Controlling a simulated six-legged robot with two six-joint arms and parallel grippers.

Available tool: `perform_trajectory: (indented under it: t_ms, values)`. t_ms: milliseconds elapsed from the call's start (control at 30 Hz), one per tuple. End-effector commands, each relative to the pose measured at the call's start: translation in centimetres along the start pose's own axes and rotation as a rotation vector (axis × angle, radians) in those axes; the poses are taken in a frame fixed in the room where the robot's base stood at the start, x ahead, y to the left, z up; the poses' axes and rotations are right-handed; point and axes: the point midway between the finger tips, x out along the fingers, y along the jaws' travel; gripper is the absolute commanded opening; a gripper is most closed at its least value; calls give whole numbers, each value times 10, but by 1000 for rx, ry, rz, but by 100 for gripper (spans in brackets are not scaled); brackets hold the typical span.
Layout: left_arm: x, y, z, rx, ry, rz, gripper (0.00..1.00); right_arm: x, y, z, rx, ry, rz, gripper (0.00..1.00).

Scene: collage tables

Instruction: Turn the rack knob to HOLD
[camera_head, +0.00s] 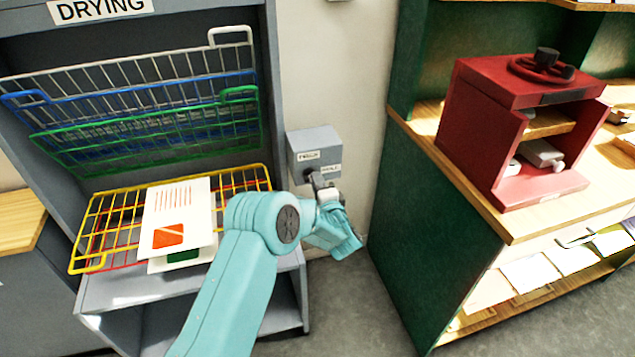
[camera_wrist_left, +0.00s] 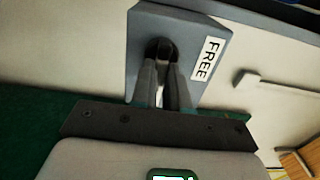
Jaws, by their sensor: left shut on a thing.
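The grey knob box (camera_head: 315,140) is on the wall beside the drying rack (camera_head: 283,60). It carries two small white labels, too small to read surely in the head view. In the left wrist view one label (camera_wrist_left: 208,59) reads FREE. The dark knob (camera_wrist_left: 160,48) sits on the box's face, partly hidden by my fingers. My left gripper (camera_wrist_left: 165,76) is shut on the knob, its fingers to either side of it. In the head view my left gripper (camera_head: 315,182) reaches the box's lower front. The knob's pointing direction cannot be told. My right gripper is out of view.
Several coloured wire shelves (camera_head: 150,100) hang in the rack; a yellow one (camera_head: 90,232) holds printed sheets (camera_head: 177,215). A red press-like cabinet (camera_head: 480,110) with a handwheel stands on a wooden-topped green bench (camera_head: 420,220) at right. Floor (camera_head: 350,310) lies open between rack and bench.

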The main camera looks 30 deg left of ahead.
Motion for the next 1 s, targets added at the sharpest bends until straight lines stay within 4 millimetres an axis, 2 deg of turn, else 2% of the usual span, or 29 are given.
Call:
perform_trajectory:
  t_ms: [467,500,567,867,1000]
  values:
    - [0,-2,0,14,1,-4,0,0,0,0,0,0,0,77]
    - [0,-2,0,14,1,-4,21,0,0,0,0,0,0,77]
    - [0,-1,0,14,1,-3,40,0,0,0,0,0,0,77]
    - [-1,0,0,13,1,-1,40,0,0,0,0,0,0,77]
    - [-14,0,-1,13,3,0,40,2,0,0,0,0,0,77]
